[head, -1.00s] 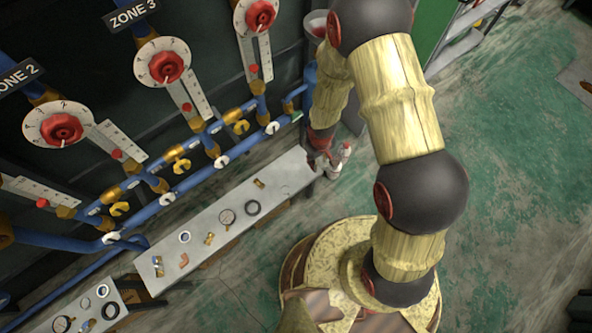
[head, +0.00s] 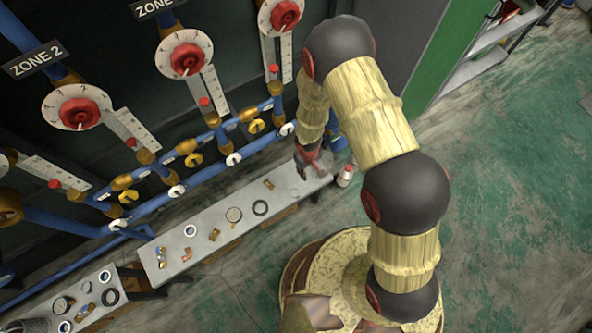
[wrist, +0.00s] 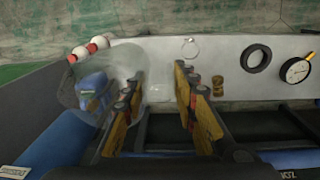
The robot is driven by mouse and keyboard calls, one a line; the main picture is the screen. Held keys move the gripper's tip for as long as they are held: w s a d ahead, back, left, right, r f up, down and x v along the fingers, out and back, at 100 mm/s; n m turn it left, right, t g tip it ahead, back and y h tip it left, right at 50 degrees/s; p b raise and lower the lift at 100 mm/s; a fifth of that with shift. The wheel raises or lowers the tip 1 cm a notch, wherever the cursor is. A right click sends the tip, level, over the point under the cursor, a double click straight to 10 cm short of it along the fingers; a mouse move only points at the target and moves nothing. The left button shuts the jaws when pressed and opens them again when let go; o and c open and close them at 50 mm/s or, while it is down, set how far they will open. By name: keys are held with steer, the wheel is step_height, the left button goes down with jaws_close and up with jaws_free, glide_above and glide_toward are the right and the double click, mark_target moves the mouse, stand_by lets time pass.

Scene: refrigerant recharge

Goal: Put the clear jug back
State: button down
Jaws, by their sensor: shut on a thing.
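The clear jug (wrist: 72,92) is see-through and shows in the left half of the wrist view, with blue parts visible through it. My gripper (wrist: 160,100) has its two fingers a little apart, with a clear part of the jug between them; the exact grip is hard to make out. In the head view my gripper (head: 309,160) is at the right end of the long grey shelf (head: 205,222). The jug cannot be made out clearly there. Whether its base touches the shelf cannot be told.
Red-and-white bottles (wrist: 90,45) stand beyond the jug; one bottle (head: 345,175) shows off the shelf's right end. A black ring (head: 260,207), a gauge (head: 233,214) and small fittings lie along the shelf. Blue pipes (head: 200,178) with yellow valves run behind it.

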steer(key=shift+w+a+f+b, duration=0.5)
steer(key=shift+w+a+f, duration=0.25)
steer(key=shift+f, duration=0.85)
steer(key=shift+w+a+f+b, duration=0.5)
steer(key=shift+a+f, duration=0.35)
steer(key=shift+f, duration=0.7)
steer(key=shift+w+a+f+b, duration=0.45)
steer(key=shift+w+a+f, duration=0.3)
steer(key=shift+f, duration=0.85)
steer(key=shift+f, duration=0.2)
steer(key=c, duration=1.4)
jaws_free()
steer(key=shift+s, duration=0.1)
steer(key=shift+r, duration=0.2)
step_height(320, 180, up, 12)
steer(key=p, duration=0.4)
steer(key=shift+s+a, duration=0.2)
steer(key=shift+a, duration=0.05)
